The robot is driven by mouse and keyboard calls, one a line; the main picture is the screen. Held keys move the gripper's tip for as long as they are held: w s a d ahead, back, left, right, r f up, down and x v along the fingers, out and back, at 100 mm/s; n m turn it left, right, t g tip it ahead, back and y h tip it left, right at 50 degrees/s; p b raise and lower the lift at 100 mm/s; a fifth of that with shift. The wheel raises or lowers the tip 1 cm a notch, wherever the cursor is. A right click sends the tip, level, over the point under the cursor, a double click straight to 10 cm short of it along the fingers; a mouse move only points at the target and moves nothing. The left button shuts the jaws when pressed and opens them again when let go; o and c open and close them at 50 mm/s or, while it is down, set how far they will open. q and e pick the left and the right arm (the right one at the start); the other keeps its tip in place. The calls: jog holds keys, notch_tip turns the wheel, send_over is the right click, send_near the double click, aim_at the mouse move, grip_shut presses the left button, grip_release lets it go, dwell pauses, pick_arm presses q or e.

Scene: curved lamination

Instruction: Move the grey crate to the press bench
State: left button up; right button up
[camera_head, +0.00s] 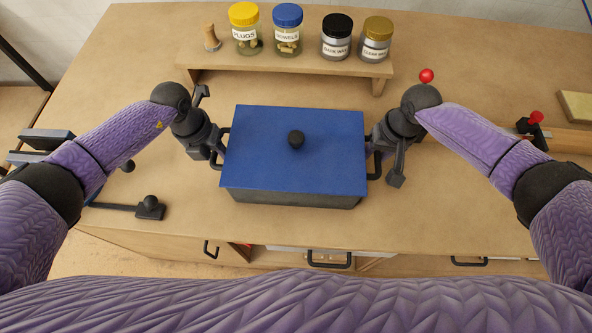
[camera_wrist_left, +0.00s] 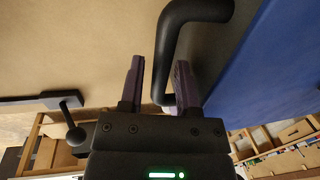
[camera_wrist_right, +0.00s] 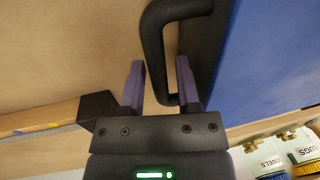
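The grey crate (camera_head: 290,200) sits on the wooden bench top, mostly hidden under a blue lid (camera_head: 330,150) with a black knob (camera_head: 296,139). A black handle sticks out on each short side. My left gripper (camera_head: 217,146) is at the left handle (camera_head: 226,140). In the left wrist view, its fingers (camera_wrist_left: 158,65) are open, with the handle bar (camera_wrist_left: 170,45) between them. My right gripper (camera_head: 377,150) is at the right handle (camera_head: 377,166). In the right wrist view, its fingers (camera_wrist_right: 159,67) are open around the handle bar (camera_wrist_right: 153,45). No press bench is identifiable.
Behind the crate a wooden riser (camera_head: 290,65) holds several labelled jars (camera_head: 288,30) and a small wooden-handled item (camera_head: 211,38). A black tool with a ball knob (camera_head: 150,207) lies at the front left. Red-knobbed fixtures (camera_head: 535,118) stand at the right. Drawers line the bench front.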

pick_arm(q)
jog(key=shift+o, duration=0.5)
jog(key=shift+r, duration=0.1)
pick_arm(e)
jog(key=shift+o, duration=0.5)
jog(key=shift+r, duration=0.1)
pick_arm(q)
jog(key=shift+r, duration=0.1)
pick_arm(e)
jog(key=shift+r, duration=0.1)
pick_arm(q)
notch_tip(320, 180, up, 12)
jog(key=a, duration=0.2)
jog(key=shift+f, duration=0.2)
pick_arm(e)
notch_tip(320, 180, up, 12)
jog(key=d, duration=0.2)
jog(key=shift+s+f, duration=0.15)
jog(key=shift+f, duration=0.05)
